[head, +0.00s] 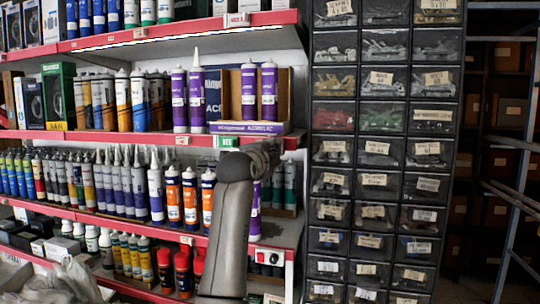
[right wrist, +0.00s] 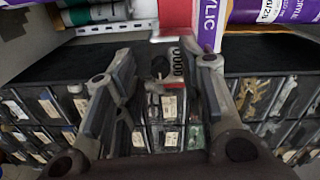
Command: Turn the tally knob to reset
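The tally counter (right wrist: 179,75) shows in the right wrist view as a small pale body with a column of dark digit windows. A dark round knob (right wrist: 160,66) sits at its left side, between my fingertips in the picture. My right gripper (right wrist: 166,62) is open, with one finger on each side of the knob. I see no clear contact; the depth between the fingers and the knob is hard to tell. In the head view my right gripper (head: 262,153) is a dark shape before the shelves, and I cannot make out the counter there. My left gripper is out of view.
A purple and white ACRYLIC box (head: 250,127) lies on the middle red-edged shelf (head: 110,136), close to my right gripper. Tubes and bottles crowd the shelves. A black drawer cabinet (head: 380,150) stands to the right. A dark aisle lies beyond it.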

